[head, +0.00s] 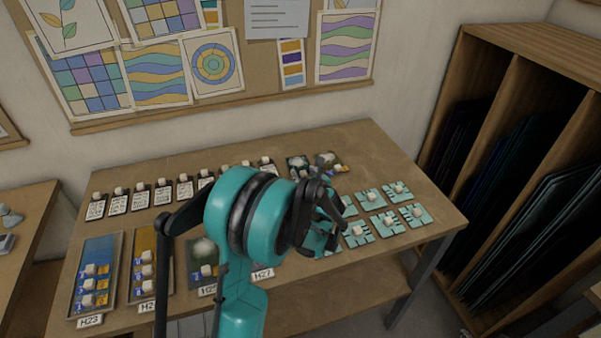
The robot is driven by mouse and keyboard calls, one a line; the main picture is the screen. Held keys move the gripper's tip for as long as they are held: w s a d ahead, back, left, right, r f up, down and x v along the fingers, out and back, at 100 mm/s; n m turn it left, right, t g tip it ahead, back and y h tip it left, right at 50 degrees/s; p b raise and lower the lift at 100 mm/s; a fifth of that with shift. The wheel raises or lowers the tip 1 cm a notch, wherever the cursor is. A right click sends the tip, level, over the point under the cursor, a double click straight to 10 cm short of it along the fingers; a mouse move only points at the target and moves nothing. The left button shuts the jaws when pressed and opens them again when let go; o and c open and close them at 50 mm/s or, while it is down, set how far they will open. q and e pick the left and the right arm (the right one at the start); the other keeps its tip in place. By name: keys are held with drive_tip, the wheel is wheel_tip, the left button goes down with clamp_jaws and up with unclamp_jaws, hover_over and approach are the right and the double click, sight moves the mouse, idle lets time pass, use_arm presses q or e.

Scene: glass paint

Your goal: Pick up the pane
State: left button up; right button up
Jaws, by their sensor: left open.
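My teal left arm rises through the middle of the head view and hides part of the table. Its dark left gripper (322,208) is open over the table, by the left edge of a group of small teal panes (371,199) with white knobs. I cannot tell whether it touches any of them. Larger panes lie at the front left: a blue one (99,252), an amber one (145,242) and a grey-green one (203,270), with labels below. The arm hides what lies by the H27 label (263,274). Which pane is meant is not clear. My right gripper is not in view.
A row of small dark-and-white tiles (140,199) with knobs runs along the back of the wooden table (368,148). Two further samples (330,160) sit near the gripper. A wooden rack (491,62) of dark sheets stands at the right. A pinboard hangs behind.

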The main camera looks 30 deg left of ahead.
use_arm(q)
drive_tip(key=shift+r, duration=0.1)
clamp_jaws()
drive_tip(key=shift+r, duration=0.1)
